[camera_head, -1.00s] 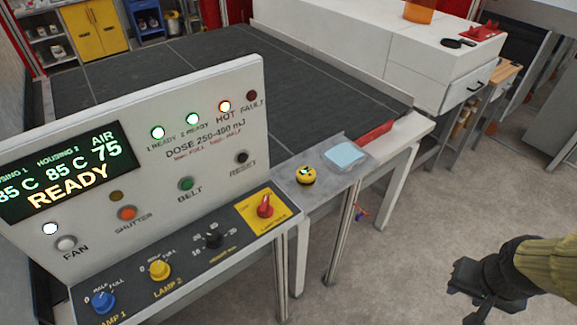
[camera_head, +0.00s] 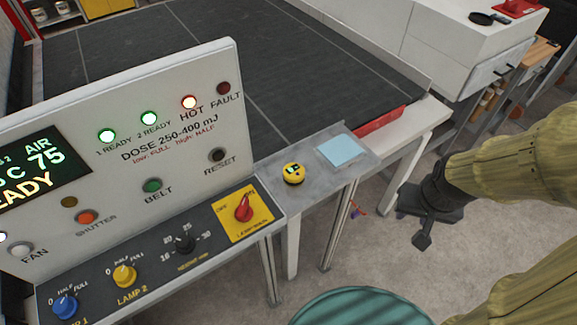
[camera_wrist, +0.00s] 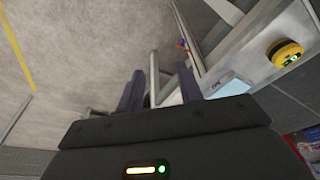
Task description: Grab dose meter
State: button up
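The dose meter appears to be the small round yellow device (camera_head: 293,173) with a little lit display. It lies on the grey metal side plate (camera_head: 270,177), right of the control panel and left of a pale blue pad (camera_head: 341,150). In the wrist view the yellow device (camera_wrist: 286,51) shows at the upper right. My gripper (camera_head: 412,226) is in the air to the right of the plate, over the floor, well apart from the device. In the wrist view its two dark fingers (camera_wrist: 160,88) are spread with nothing between them.
The control panel (camera_head: 130,120) with knobs and lamps stands left of the device. The dark belt (camera_head: 190,60) lies behind it. A round teal surface (camera_head: 360,308) is at the bottom. Table legs stand under the plate's front edge. Floor to the right is clear.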

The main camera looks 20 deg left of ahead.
jog(key=shift+w, duration=0.2)
jog(key=o, duration=0.4)
jog(key=shift+s+d, duration=0.1)
jog(key=shift+s, duration=0.3)
jog(key=o, duration=0.4)
jog(key=shift+a+f, duration=0.1)
jog(key=shift+a, duration=0.15)
jog(key=shift+o, duration=0.9)
jog(key=w+a+f+n+g+h+b, duration=0.1)
jog(key=a+f+n, duration=0.3)
jog(key=a+n, duration=0.4)
jog(key=shift+w+f+n+g+h+b, duration=0.15)
jog(key=shift+w+n+g+h+b, duration=0.3)
jog(key=shift+n, duration=0.25)
jog(key=s+a+n+t+h+b, duration=0.1)
jog(key=a+n+t+h, duration=0.1)
jog(key=a+n+t, duration=0.4)
jog(key=s+a+n+t+h+b, duration=0.1)
jog(key=a+n+t, duration=0.4)
jog(key=a+n, duration=1)
jog(key=a+h+b, duration=0.1)
jog(key=a, duration=0.5)
jog(key=shift+s+a+f+n+t+b, duration=0.2)
jog(key=shift+s+a+n+t+b, duration=0.1)
jog(key=shift+t, duration=0.05)
